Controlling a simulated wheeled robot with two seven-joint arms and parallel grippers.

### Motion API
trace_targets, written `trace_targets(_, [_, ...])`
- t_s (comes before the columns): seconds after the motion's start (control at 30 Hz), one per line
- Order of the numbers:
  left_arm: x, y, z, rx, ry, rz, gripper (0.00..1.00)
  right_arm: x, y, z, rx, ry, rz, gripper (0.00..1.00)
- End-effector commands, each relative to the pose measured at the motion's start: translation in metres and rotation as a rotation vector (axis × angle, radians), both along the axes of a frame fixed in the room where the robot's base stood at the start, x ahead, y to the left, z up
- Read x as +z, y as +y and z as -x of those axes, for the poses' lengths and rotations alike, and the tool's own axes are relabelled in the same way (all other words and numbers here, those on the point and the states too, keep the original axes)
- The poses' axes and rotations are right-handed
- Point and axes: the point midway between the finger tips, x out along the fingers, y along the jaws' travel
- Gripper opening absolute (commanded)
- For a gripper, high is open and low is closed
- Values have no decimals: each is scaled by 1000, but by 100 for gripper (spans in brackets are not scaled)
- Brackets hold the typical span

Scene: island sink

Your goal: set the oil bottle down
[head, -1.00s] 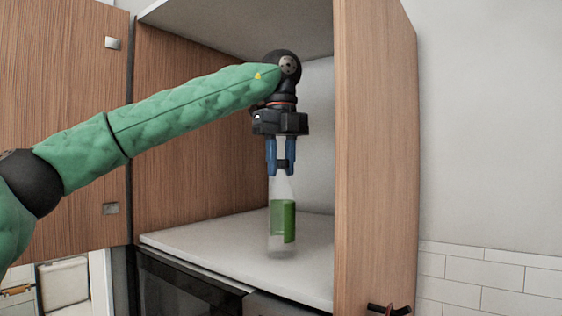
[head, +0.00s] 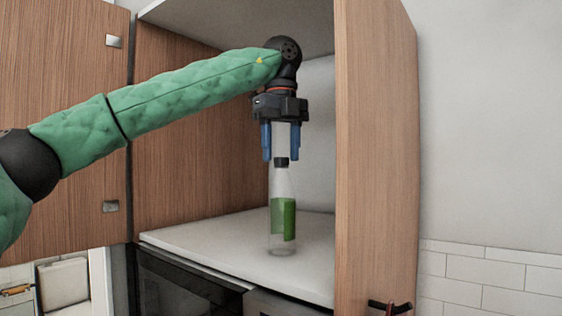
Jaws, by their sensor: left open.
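The oil bottle (head: 283,215) is clear with a green label and a black cap. It stands upright on the white shelf board (head: 210,252) inside the open wooden cabinet. My left gripper (head: 281,158) points straight down above the bottle with its two blue fingers spread apart. The fingertips are at the height of the cap, one on either side and apart from it. Nothing is held between them. My right gripper does not show.
The cabinet's right side panel (head: 375,150) stands close to the right of the bottle. The open door (head: 60,130) is at the left, behind my arm. A dark appliance (head: 185,290) sits below the shelf. Free shelf lies left of the bottle.

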Motion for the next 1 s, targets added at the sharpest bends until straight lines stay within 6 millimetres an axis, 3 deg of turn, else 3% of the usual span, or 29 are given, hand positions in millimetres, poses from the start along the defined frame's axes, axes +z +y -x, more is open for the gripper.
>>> trace_targets(0.2, [24, 0, 0, 2, -3, -1, 50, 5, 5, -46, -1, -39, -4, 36])
trace_targets(0.4, [47, 0, 0, 3, -2, 0, 50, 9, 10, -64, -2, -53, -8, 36])
trace_targets(0.7, [80, 0, 0, 2, -2, -1, 50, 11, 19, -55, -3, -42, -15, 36])
trace_targets(1.0, [96, 0, 0, 0, -2, -1, 50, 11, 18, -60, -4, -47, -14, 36])
